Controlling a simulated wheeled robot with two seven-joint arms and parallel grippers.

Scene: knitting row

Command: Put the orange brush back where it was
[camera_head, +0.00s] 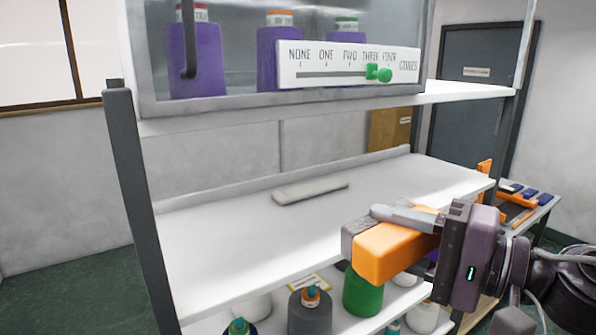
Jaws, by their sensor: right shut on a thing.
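The orange brush (393,257) is a thick orange block with a grey end at its left. My right gripper (400,232) comes in from the right and is shut on it. One grey finger lies along the brush's top; the other finger is hidden. The brush is held in front of the right part of the middle white shelf (225,245), and I cannot tell whether it touches the shelf edge. A flat pale grey bar (310,191) lies on that shelf toward the back. My left gripper is out of view.
A side table (541,211) at right holds blue and orange items. The middle shelf is mostly bare.

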